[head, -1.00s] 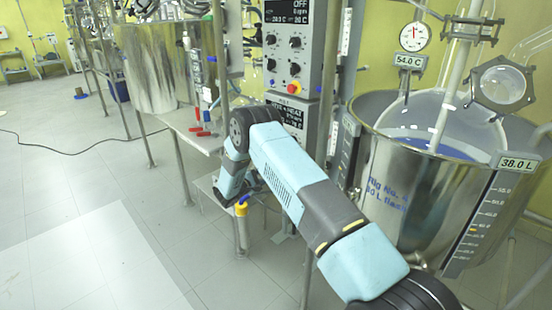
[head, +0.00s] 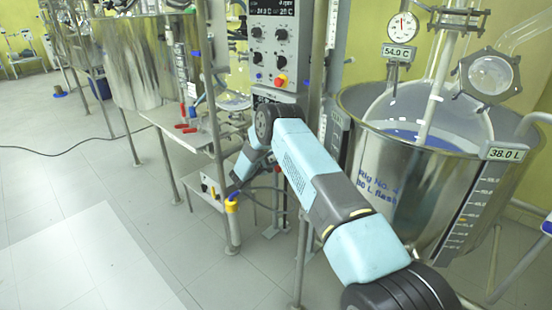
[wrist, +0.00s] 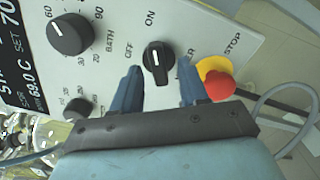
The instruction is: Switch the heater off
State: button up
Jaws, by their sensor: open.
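In the wrist view, the heater's pale control panel (wrist: 105,50) fills the upper left, tilted, with 69.0 C and SET 70 on its display. Its black rotary switch (wrist: 156,62) has its white mark pointing towards ON; OFF is printed to its left. My gripper (wrist: 161,70) is open, with one dark blue finger on each side of the switch. I cannot tell whether either finger touches it. In the head view, a small pale box with knobs (head: 208,187) sits on a low shelf beside the end of my arm; my gripper's fingers are not clear there.
A red stop button (wrist: 219,86) on a yellow base is close beside the right finger. A black BATH knob (wrist: 70,34) is to the left. In the head view, a steel vessel (head: 400,200) stands right and a control column (head: 272,50) behind my arm. Open floor lies left.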

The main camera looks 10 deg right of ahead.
jog(key=shift+w+d, duration=0.25)
jog(key=shift+d, duration=0.05)
